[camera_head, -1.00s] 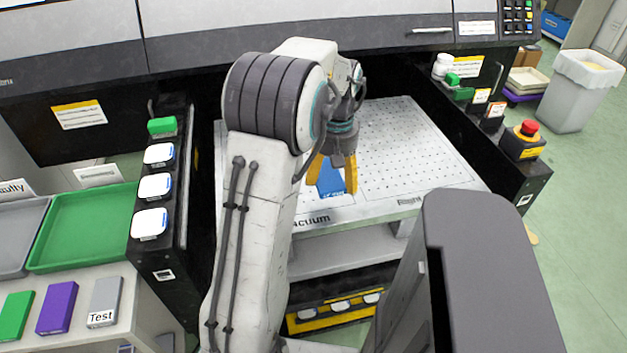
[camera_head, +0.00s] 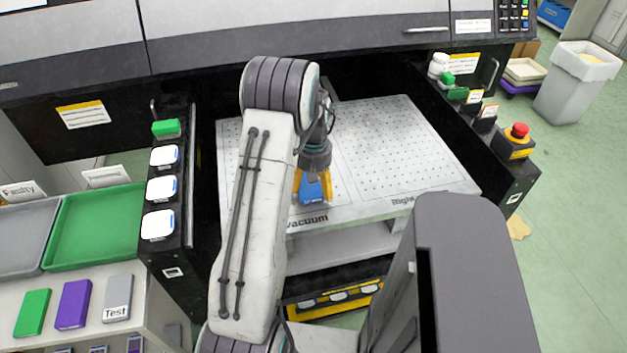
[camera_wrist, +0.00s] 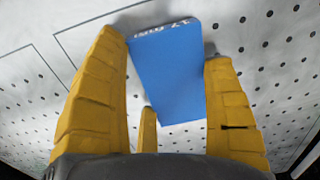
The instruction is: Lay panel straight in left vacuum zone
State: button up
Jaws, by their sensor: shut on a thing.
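A blue panel (camera_head: 312,191) with white lettering along one edge is between the yellow fingers of my gripper (camera_head: 313,188), at the front of the white perforated vacuum table (camera_head: 400,140). In the wrist view the panel (camera_wrist: 168,75) lies slightly tilted between the fingers (camera_wrist: 165,100). My gripper is shut on the panel, low over the left zone near the "Vacuum" label. Whether the panel touches the table I cannot tell. My arm hides part of the left zone; the right zone is bare.
A green tray (camera_head: 95,232) and green, purple and grey "Test" blocks (camera_head: 117,298) are at left.

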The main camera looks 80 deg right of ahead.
jog(key=shift+f, duration=0.25)
jog(key=o, duration=1.1)
